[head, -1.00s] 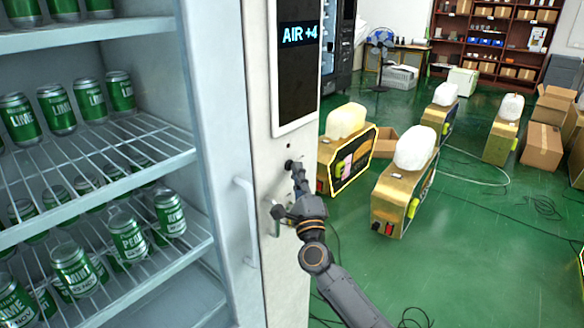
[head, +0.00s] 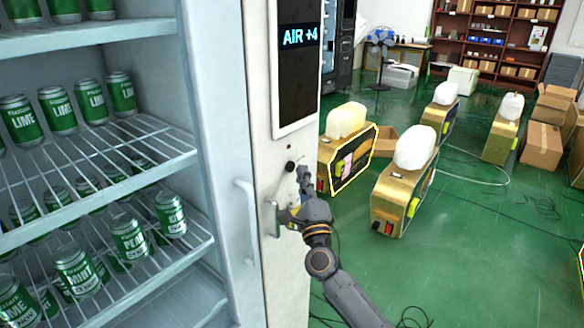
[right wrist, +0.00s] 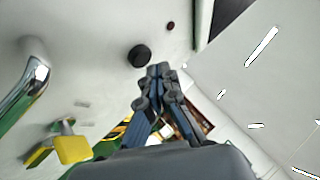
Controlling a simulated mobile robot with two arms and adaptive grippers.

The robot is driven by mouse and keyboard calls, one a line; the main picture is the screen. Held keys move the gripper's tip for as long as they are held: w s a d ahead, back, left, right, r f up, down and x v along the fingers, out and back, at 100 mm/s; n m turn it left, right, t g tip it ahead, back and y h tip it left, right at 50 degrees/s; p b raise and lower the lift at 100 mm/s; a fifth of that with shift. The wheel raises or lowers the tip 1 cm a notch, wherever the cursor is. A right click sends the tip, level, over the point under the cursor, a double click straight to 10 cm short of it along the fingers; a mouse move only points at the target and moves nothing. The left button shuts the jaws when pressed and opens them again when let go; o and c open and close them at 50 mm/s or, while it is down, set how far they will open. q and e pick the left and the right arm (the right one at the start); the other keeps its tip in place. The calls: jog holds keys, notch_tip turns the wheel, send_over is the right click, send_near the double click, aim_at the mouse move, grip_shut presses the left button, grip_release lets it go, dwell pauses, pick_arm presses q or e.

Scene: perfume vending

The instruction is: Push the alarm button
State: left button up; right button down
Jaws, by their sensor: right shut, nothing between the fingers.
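A small dark round button (head: 290,166) sits on the pale front panel of the cabinet, below the black AIR +4 display (head: 299,38). In the right wrist view the button (right wrist: 139,55) is a black raised disc, just beyond and left of my fingertips. My right gripper (head: 303,172) is shut and empty, its tips to the right of the button and apart from it. The same gripper shows in the right wrist view (right wrist: 160,70). My left gripper is not in view. The frames do not tell whether this button is the alarm button.
A smaller dark red dot (right wrist: 170,26) lies above the button. A glass-door fridge with green cans (head: 130,238) stands left. Gold machines (head: 404,195) stand on the green floor (head: 480,240) at right.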

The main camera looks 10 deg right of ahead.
jog(key=s+d, duration=0.1)
jog(key=s, duration=0.1)
jog(key=s+d+p, duration=0.1)
jog(key=s+d, duration=0.1)
jog(key=shift+d, duration=0.1)
dwell(0.7)
